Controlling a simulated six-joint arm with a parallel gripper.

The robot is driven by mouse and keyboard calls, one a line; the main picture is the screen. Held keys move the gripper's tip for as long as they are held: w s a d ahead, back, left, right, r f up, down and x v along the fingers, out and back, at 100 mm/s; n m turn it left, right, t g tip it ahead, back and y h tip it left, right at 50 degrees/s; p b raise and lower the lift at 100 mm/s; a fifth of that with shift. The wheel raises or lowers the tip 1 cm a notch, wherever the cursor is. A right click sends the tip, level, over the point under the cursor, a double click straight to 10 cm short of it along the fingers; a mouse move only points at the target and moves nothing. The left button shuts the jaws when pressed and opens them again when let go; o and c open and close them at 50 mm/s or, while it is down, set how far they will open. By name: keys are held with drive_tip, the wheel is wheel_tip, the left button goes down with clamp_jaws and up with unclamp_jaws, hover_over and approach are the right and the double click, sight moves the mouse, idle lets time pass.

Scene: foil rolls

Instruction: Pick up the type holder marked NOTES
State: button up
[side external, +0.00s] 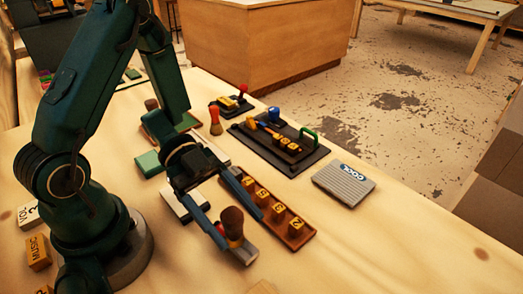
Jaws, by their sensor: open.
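My gripper (241,227) is open over the near middle of the table. A holder with a rounded brown wooden handle (232,219), a brass-coloured collar and a grey metal bar (240,252) is at its fingertips. The handle appears between the two fingers, but I cannot tell whether they touch it. I cannot read any NOTES marking on this holder.
A grey COOL pad (343,184) lies right. A red-brown brush-like tool (215,120) stands farther back. MUSIC (38,252) and VOL blocks lie left. The front right table is clear.

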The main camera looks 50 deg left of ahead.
clamp_jaws()
idle(1.4)
